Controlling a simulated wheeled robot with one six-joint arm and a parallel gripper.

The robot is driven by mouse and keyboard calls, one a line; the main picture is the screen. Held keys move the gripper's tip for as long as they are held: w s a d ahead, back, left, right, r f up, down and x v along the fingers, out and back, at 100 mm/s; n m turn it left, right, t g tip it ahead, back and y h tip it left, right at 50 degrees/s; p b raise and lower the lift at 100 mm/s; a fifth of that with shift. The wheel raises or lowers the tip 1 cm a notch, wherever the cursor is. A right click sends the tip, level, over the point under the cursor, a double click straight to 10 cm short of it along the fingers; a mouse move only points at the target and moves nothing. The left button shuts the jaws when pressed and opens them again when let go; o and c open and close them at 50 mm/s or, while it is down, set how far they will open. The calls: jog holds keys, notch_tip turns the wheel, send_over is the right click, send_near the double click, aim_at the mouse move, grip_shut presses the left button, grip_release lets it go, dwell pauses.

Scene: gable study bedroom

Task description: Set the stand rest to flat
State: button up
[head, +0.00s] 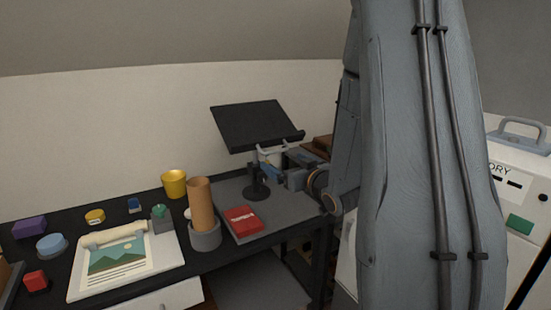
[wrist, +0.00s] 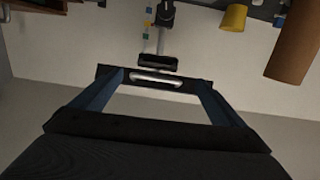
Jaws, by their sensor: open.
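The stand's black rest (head: 253,124) is a flat rectangular panel tilted on a short post over the desk. The post stands on a round dark base (head: 256,191). A pale curved handle (head: 272,150) shows just under the rest's lower edge. My gripper (head: 267,169) comes in from the right, below the rest and close to the handle. In the wrist view my gripper (wrist: 157,82) is open, its two blue fingers spread apart. The pale handle (wrist: 157,76) shows between the fingertips. I cannot tell whether the fingers touch it. My arm hides the area to the right.
A red box (head: 243,221), a tan cylinder (head: 201,192) in a grey holder and a yellow cup (head: 174,184) stand left of the stand. A picture sheet (head: 125,262) and several small objects lie further left. A white cabinet (head: 515,200) stands right of my arm.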

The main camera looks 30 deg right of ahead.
aim_at(276, 151)
jog(key=shift+t, duration=0.5)
jog(key=w, duration=0.2)
jog(key=w+p, duration=0.1)
jog(key=w, duration=0.2)
jog(key=w+r, duration=0.1)
jog(key=w, duration=0.1)
jog(key=shift+w+d, duration=0.25)
jog(key=shift+d, duration=0.05)
